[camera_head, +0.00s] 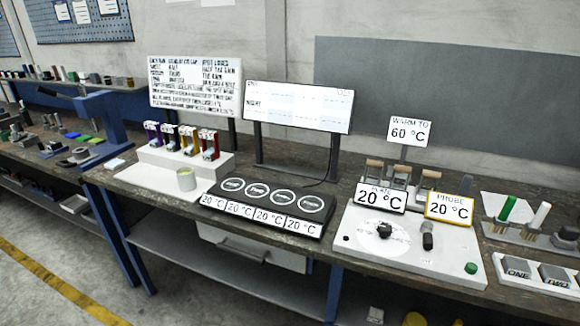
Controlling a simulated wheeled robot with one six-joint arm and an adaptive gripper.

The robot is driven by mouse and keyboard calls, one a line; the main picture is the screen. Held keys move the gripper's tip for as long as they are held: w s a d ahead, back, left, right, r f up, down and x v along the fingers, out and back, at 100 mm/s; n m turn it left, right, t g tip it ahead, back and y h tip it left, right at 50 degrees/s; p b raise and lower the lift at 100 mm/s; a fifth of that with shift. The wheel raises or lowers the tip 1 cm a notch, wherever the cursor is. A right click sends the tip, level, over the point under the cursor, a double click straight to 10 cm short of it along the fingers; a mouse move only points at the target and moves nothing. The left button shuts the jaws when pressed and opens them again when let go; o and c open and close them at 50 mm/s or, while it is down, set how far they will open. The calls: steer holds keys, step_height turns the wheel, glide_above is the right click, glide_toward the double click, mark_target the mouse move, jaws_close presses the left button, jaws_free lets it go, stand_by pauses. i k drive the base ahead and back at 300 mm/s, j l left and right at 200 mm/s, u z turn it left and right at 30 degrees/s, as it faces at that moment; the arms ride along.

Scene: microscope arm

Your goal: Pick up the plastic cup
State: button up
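A small, pale, cream-coloured cup (186,180) stands upright on the low white board (150,178) at the left part of the bench. It is the only cup that I can make out, and whether it is plastic is hard to tell at this size. It stands apart, in front of a white stepped block and left of a black four-disc plate. My gripper does not show in this view.
The white stepped block (200,161) carries several coloured clip-like items. The black plate (268,207) has several "20 °C" labels. A white hotplate-like panel (408,248) stands right. Sign boards (298,106) rise behind. The bench front edge is bare.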

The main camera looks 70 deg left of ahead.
mark_target(187, 182)
steer(key=u, duration=2.6)
